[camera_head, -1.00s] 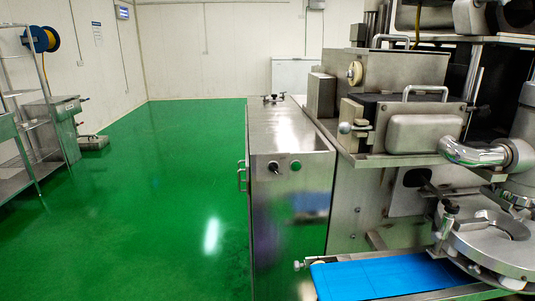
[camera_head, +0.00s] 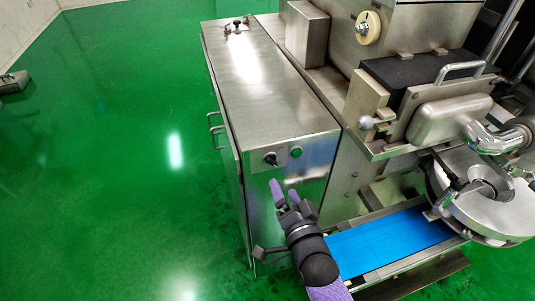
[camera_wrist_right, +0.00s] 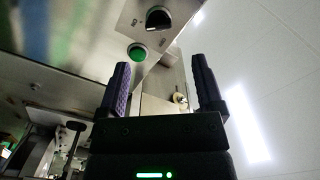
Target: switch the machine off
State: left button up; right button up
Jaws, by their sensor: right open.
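The machine's steel cabinet (camera_head: 275,90) stands in the middle of the head view. A black rotary switch (camera_head: 270,158) sits on its front panel, with a green button (camera_head: 296,152) to its right. My right gripper (camera_head: 284,192) is open and empty, below the switch and button and apart from them as far as I can tell. In the right wrist view, the black switch (camera_wrist_right: 158,18) and the green button (camera_wrist_right: 138,51) show beyond the open fingers (camera_wrist_right: 161,64). My left gripper is out of view.
A blue conveyor belt (camera_head: 385,243) runs beside my right arm. The metal forming head (camera_head: 450,115) and a round steel disc (camera_head: 495,205) stand at the right. Door handles (camera_head: 214,130) stick out on the cabinet's left side.

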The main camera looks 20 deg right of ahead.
aim_at(273, 164)
jog(key=w+b, duration=0.1)
jog(key=w, duration=0.6)
jog(key=shift+w+a+f, duration=0.1)
jog(key=shift+w, duration=0.2)
grip_shut()
